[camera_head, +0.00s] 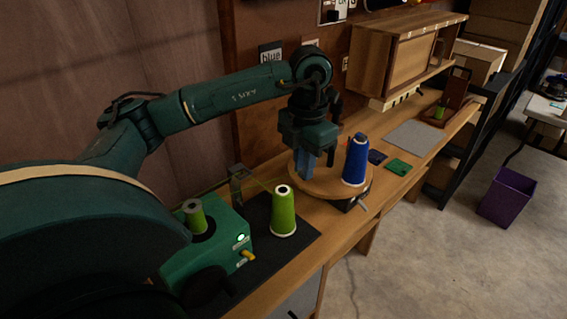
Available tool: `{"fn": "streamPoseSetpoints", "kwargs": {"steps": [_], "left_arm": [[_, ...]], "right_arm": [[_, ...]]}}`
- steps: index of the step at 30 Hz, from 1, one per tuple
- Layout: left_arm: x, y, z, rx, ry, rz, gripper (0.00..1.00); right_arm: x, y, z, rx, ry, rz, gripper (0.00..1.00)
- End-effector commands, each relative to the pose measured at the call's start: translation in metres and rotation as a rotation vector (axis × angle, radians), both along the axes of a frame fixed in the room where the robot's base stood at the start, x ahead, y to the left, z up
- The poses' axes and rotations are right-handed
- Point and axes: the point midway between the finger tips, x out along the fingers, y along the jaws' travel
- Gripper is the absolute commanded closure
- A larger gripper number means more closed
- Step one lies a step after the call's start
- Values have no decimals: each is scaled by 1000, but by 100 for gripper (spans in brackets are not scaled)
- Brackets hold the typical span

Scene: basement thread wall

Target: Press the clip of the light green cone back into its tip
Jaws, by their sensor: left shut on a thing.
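The light green cone (283,212) stands upright on the dark mat, with a pale base rim and a pale ring around a dark spot at its tip. I cannot make out its clip. A thin yellow-green thread reaches toward its tip from the left. My left gripper (308,170) points down over the round wooden board, to the right of and beyond the green cone and clear of it. My right gripper is not in view.
A blue cone (356,160) stands on the round wooden board (330,184), just right of my left gripper. A green machine (215,246) with a small green spool (195,216) sits left of the green cone. A grey sheet (410,138) lies farther along the bench.

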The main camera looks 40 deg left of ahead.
Motion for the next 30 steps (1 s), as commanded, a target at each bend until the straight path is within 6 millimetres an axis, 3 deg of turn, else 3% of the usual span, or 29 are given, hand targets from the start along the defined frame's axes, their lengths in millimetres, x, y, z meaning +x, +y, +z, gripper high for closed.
{"fn": "streamPoseSetpoints", "kwargs": {"steps": [6, 13, 19, 30], "left_arm": [[-3, 26, -5, 3, -7, 634, 100], [-7, 43, -5, 2, -10, 1098, 100], [-8, 48, -5, 1, -11, 1244, 100], [-8, 48, -28, 2, -10, 1250, 100]], "right_arm": [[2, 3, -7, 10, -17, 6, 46], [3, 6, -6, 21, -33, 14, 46], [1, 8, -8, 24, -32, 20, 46], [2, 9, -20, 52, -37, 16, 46]]}}
